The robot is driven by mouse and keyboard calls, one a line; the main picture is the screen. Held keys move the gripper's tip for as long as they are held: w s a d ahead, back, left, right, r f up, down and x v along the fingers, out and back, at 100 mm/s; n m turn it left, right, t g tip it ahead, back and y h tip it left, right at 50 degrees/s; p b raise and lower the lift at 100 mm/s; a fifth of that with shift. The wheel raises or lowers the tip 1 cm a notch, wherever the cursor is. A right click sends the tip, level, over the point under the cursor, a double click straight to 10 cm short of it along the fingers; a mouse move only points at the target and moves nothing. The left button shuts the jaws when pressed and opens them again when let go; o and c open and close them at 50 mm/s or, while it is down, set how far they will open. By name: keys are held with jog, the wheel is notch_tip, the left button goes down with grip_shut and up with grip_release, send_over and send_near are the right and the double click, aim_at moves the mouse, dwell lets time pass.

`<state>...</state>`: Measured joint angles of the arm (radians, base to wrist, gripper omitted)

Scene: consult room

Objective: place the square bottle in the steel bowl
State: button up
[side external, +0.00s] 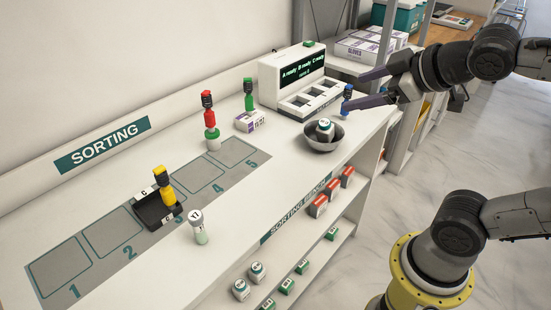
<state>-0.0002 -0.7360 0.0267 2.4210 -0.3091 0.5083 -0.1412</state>
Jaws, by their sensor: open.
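The steel bowl (322,144) stands near the bench's front edge, towards the right end. A small white bottle with a dark green mark (325,128) sits inside it, its top above the rim; it looks like the square bottle, though its lower part is hidden by the bowl. My gripper (356,91) is open above and to the right of the bowl, its two dark fingers spread and pointing left. The gripper is apart from the white bottle.
A white display machine (292,82) stands behind the bowl. A black tray (153,211) lies left.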

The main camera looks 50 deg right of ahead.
jog(key=s+a+f+m+g+y, duration=0.2)
jog(key=s+f+g, duration=0.3)
jog(key=s+f, duration=0.3)
jog(key=shift+a+f+m, duration=0.2)
jog(key=shift+a+m, duration=0.45)
jog(key=shift+m, duration=0.25)
